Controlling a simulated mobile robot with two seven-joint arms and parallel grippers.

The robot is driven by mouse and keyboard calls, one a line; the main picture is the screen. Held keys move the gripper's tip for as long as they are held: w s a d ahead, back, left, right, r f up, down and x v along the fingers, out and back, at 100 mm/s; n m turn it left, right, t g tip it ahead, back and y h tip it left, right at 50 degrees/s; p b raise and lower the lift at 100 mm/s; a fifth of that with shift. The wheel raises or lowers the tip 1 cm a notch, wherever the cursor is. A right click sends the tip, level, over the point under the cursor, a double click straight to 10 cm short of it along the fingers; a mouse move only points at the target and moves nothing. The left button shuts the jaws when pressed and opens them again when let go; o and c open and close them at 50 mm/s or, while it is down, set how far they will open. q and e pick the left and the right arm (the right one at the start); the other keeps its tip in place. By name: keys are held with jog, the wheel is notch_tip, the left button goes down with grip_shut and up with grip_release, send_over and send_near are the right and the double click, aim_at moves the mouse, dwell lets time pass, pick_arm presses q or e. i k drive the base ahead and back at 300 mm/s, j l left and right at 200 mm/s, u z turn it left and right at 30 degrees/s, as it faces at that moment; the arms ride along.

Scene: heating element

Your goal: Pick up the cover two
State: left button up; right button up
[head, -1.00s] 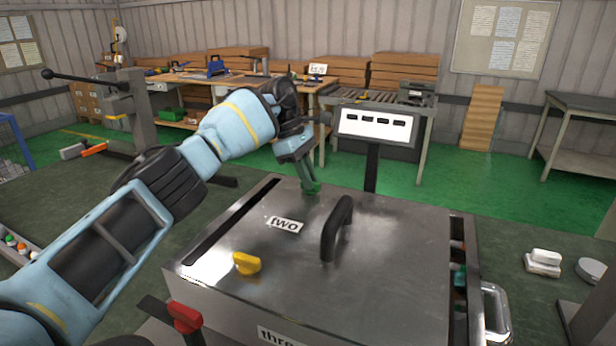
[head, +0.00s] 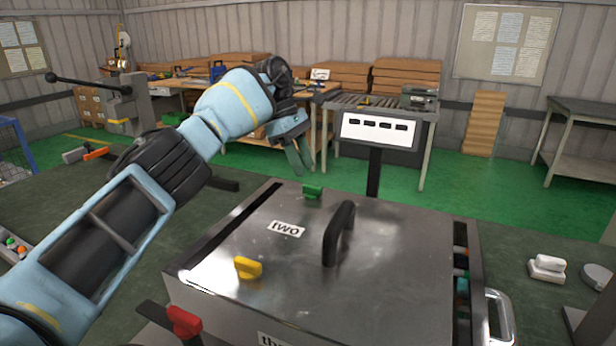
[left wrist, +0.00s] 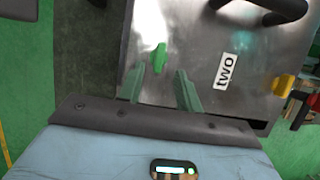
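Cover two is a shiny metal lid (head: 395,260) with a white label reading "two" (head: 287,229) and a black arched handle (head: 340,233). It lies flat on a metal box. In the left wrist view the cover (left wrist: 200,30) fills the upper right, with the handle cut off by the top edge. A green knob (head: 313,191) sits at its far edge and a yellow knob (head: 248,267) at its left. My left gripper (head: 299,164) hangs above the far edge, near the green knob but apart from it. Its fingers (left wrist: 162,88) are spread and empty. My right gripper is not seen.
A red knob (head: 184,321) on a dark bracket sits at the box's front left. A panel on a post (head: 378,130) rises behind the box. A side handle (head: 499,318) projects at the right. Green floor lies clear behind, before the workbenches.

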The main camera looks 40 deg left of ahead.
aim_at(341, 268)
jog(key=k+l, duration=0.2)
jog(key=k, duration=0.3)
jog(key=k+l, duration=0.15)
jog(key=k, duration=0.3)
jog(key=k+l, duration=0.2)
jog(key=k, duration=0.3)
